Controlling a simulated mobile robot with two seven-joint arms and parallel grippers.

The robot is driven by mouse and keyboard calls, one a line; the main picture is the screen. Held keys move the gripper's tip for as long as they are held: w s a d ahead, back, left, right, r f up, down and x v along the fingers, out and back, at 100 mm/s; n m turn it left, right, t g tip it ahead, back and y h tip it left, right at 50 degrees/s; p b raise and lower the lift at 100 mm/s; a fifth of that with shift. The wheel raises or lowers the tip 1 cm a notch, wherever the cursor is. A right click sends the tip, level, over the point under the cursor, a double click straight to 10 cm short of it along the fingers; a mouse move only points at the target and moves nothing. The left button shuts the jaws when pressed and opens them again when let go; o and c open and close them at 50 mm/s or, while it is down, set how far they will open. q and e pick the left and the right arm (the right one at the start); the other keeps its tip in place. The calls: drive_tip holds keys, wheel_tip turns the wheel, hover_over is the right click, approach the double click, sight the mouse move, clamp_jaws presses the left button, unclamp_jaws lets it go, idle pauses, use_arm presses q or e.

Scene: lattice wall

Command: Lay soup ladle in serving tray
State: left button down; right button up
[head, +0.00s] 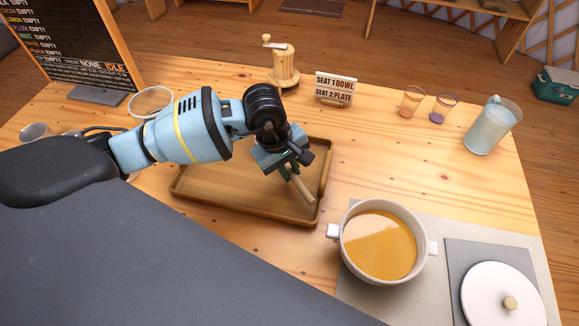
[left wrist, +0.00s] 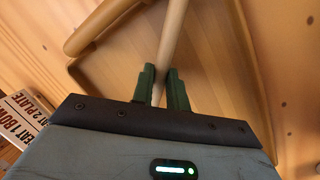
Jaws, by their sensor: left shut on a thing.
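The wooden serving tray (head: 215,190) lies on the table in the head view, and its base and rim fill much of the left wrist view (left wrist: 112,62). My left gripper (head: 287,170) is over the right part of the tray. It is shut on a pale wooden handle, taken as the soup ladle (head: 300,190). The handle slants down and right towards the tray's right side. In the left wrist view the handle (left wrist: 174,32) runs up between the green fingers (left wrist: 163,84). The ladle's bowl is not visible, and I cannot tell whether the ladle touches the tray.
A white pot of orange soup (head: 379,245) stands right of the tray, near a white lid (head: 495,300). Behind are a wooden grinder (head: 283,68), a seat sign (head: 335,89), two small glasses (head: 412,101) and a jug (head: 490,128). A round bowl (head: 151,101) stands behind my left arm.

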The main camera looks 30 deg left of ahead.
use_arm(q)
drive_tip(key=shift+f, duration=0.3)
use_arm(e)
drive_tip(key=shift+s+f, duration=0.15)
drive_tip(key=shift+f, duration=0.1)
use_arm(q)
drive_tip(key=c, duration=1.3)
unclamp_jaws()
drive_tip(key=shift+o, duration=0.5)
drive_tip(key=o, duration=0.5)
drive_tip(key=shift+o, duration=0.2)
drive_tip(key=shift+r, duration=0.1)
drive_tip(key=p+v, duration=0.3)
drive_tip(key=v, duration=0.3)
drive_tip(key=shift+r, duration=0.4)
use_arm(e)
drive_tip(key=shift+t, duration=0.4)
drive_tip(key=w+r, duration=0.2)
drive_tip(key=r, duration=0.1)
drive_tip(key=w+r, duration=0.1)
drive_tip(key=shift+r, duration=0.3)
